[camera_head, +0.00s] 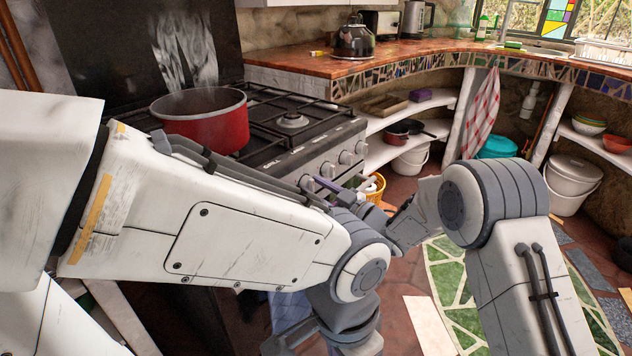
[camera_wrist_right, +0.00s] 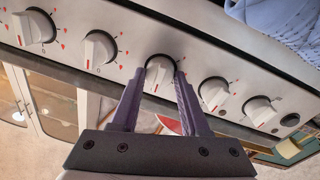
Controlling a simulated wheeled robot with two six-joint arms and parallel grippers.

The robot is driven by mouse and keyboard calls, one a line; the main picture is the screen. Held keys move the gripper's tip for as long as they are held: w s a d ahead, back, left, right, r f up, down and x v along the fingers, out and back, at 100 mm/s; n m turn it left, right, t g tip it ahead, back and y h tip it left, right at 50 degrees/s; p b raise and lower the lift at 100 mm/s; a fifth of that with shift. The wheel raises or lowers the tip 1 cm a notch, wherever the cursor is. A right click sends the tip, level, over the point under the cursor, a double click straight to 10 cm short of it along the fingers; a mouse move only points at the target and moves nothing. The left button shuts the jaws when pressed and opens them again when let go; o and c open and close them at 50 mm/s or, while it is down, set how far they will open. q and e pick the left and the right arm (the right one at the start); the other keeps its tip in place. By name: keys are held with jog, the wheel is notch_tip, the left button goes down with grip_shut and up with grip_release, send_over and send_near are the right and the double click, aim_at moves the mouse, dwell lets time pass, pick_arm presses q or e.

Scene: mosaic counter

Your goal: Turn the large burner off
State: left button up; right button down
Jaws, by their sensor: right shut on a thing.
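The stove (camera_head: 285,158) has a row of white knobs on its front panel, clearest in the right wrist view. My right gripper (camera_wrist_right: 160,78) is shut on the middle knob (camera_wrist_right: 160,68), one purple finger on each side. In the head view, my right gripper (camera_head: 326,184) reaches the panel from the right, its tip partly hidden by my left arm. A red pot (camera_head: 205,128) stands at the stove's left, hiding what is under it. A bare burner (camera_head: 292,119) shows right of the pot; no flame is visible. My left gripper (camera_head: 292,338) shows only partly at the bottom, fingers unseen.
My left forearm crosses in front of the stove. A kettle (camera_head: 354,42) stands on the counter (camera_head: 430,54) behind. Low shelves (camera_head: 405,112) hold pans, and a yellow basket (camera_head: 374,188) stands beside the stove.

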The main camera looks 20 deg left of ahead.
jog(key=shift+f+m+p, duration=0.15)
jog(key=shift+m+p, duration=0.15)
jog(key=shift+m, duration=0.2)
jog(key=shift+c, duration=2)
grip_release()
jog(key=shift+d, duration=0.1)
jog(key=p+v, duration=0.1)
jog(key=v, duration=0.9)
jog(key=shift+s, duration=0.15)
jog(key=shift+d, duration=0.1)
